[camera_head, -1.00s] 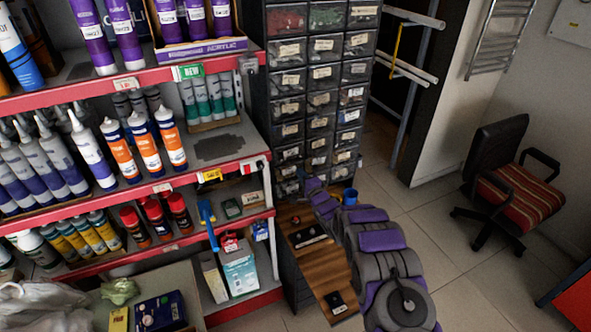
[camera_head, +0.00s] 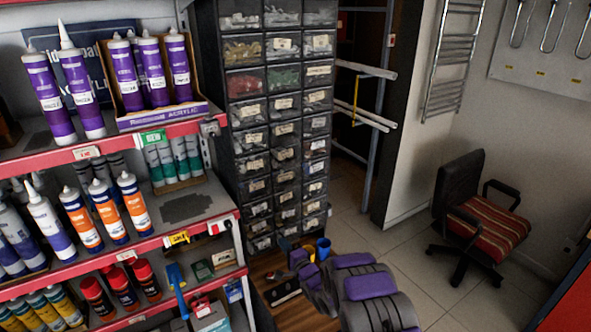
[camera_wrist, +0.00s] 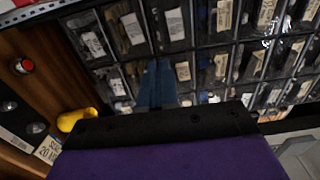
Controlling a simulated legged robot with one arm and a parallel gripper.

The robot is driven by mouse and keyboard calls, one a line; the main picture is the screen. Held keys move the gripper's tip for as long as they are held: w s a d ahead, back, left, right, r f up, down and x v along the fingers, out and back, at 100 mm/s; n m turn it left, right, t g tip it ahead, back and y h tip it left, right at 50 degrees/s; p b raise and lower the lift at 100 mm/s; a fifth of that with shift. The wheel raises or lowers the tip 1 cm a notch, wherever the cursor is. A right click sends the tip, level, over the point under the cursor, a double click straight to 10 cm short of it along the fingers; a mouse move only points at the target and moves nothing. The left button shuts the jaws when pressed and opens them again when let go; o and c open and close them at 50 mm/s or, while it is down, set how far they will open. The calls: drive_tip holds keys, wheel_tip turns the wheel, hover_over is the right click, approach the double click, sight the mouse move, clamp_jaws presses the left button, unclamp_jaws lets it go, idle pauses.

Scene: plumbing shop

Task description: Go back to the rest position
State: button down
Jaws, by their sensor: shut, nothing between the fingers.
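My gripper (camera_wrist: 157,84) shows in the wrist view as two dark blue fingers pressed together, with nothing between them. It points towards the small-parts drawers (camera_wrist: 190,45). In the head view my purple and grey arm reaches up from the bottom edge. The gripper end (camera_head: 286,244) is small and dark there, above the wooden counter and in front of the lowest drawers. No held object shows.
The drawer cabinet (camera_head: 278,130) rises behind. Shelves of tubes (camera_head: 110,240) are at left. A striped chair (camera_head: 486,218) stands at right, with open tiled floor (camera_head: 410,255) between.

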drive_tip(key=s+d+r+n+g+h, duration=0.1)
drive_tip(key=d+r+n+g+h, duration=0.2)
drive_tip(key=d+r+h, duration=0.6)
drive_tip(key=s+d+r+n+g+h+b, duration=0.1)
drive_tip(key=s+d+r+g, duration=0.25)
drive_tip(key=s+d, duration=0.65)
drive_tip(key=s+r+n+g, duration=0.2)
drive_tip(key=s+g, duration=0.1)
drive_tip(key=s, duration=1.3)
drive_tip(key=s+d+r+n+g, duration=0.1)
drive_tip(key=s+g, duration=0.3)
drive_tip(key=s, duration=1.2)
drive_tip(key=s+d+r+n+g+b, duration=0.1)
drive_tip(key=s+r+n+g, duration=0.2)
drive_tip(key=s, duration=1.3)
drive_tip(key=shift+r+n, duration=0.55)
drive_tip(key=shift+n, duration=0.05)
drive_tip(key=shift+a, duration=0.15)
